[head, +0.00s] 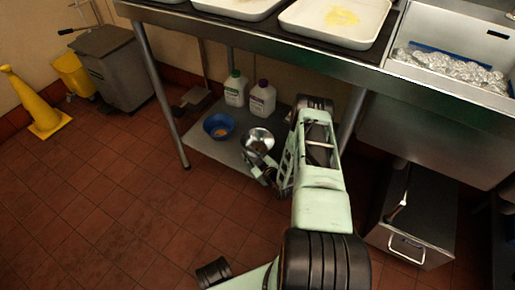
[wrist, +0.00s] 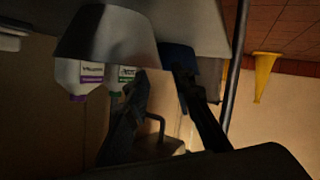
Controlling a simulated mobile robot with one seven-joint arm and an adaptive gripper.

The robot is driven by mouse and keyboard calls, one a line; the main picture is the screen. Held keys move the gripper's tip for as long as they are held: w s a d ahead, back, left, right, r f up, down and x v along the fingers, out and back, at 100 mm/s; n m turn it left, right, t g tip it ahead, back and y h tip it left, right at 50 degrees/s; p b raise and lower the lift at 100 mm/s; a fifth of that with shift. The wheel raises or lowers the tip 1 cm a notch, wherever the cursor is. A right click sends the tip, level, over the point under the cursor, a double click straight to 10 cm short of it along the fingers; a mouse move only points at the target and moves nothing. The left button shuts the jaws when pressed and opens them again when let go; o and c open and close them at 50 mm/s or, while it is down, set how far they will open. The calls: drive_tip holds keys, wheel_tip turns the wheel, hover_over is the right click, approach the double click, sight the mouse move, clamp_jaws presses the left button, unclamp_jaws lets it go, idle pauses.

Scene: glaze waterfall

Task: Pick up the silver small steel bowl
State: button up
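The silver small steel bowl (head: 259,139) sits upright on the low shelf under the table in the head view, with something small inside it. In the wrist view, which is turned over, the bowl (wrist: 105,40) shows as a large grey shape at the top. My gripper (head: 252,165) is low at the near side of the bowl. In the wrist view the fingers of my gripper (wrist: 160,76) are apart, with their tips close to the bowl's right part. I cannot tell whether they touch it.
A blue bowl (head: 218,127) stands just left of the steel bowl. Two white bottles (head: 235,90) (head: 262,100) stand behind on the low shelf (head: 205,147). A table leg (head: 160,95) and the tabletop edge bound the space.

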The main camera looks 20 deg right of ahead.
drive_tip(key=b+x, duration=0.1)
drive_tip(key=x, duration=0.1)
drive_tip(key=b+x, duration=0.1)
drive_tip(key=x, duration=0.1)
drive_tip(key=shift+w+d+f, duration=0.1)
drive_tip(key=shift+d, duration=0.05)
drive_tip(key=shift+w+b, duration=0.3)
drive_tip(key=shift+w, duration=0.3)
drive_tip(key=shift+c, duration=0.5)
clamp_jaws()
